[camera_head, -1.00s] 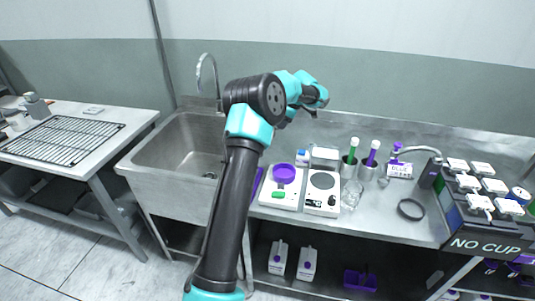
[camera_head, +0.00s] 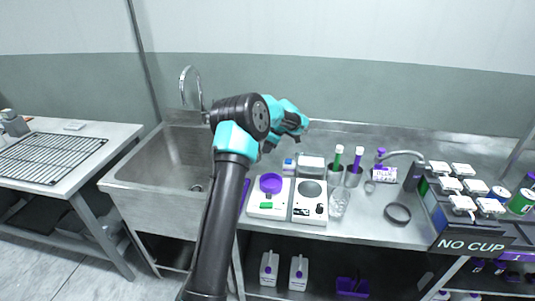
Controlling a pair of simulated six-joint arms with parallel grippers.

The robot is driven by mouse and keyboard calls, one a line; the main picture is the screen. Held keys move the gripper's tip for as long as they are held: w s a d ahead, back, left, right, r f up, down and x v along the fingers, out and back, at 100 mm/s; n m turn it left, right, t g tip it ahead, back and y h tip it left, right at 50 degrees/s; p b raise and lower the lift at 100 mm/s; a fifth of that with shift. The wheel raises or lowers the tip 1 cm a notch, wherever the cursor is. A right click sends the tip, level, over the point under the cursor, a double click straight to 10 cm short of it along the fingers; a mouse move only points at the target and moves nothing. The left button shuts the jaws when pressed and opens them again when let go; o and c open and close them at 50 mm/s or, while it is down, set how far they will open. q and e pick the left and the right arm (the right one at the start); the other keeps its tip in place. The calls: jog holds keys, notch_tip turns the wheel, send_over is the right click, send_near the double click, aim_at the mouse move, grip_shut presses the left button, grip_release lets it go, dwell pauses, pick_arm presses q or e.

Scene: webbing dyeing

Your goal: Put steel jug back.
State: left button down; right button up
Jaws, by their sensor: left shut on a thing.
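My left arm rises from the bottom of the head view and bends over the back of the steel bench. My left gripper (camera_head: 284,138) is above the bench behind the scales, mostly hidden by its own wrist. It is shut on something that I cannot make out. I cannot pick out the steel jug for certain; it may be hidden behind the wrist. Two small steel cups (camera_head: 353,178) stand on the bench, with a green and a purple tool upright in them. My right gripper is not in view.
Left of the bench is a steel sink (camera_head: 165,166) with a curved tap (camera_head: 190,72). Two white scales (camera_head: 310,207), a clear glass vessel (camera_head: 339,203) and a black ring (camera_head: 397,213) occupy the bench.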

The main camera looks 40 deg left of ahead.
pick_arm(q)
jog(key=shift+f, duration=1.4)
jog(key=shift+f, duration=0.2)
jog(key=c, duration=1.1)
grip_release()
jog(key=shift+r, duration=0.15)
jog(key=v, duration=1.2)
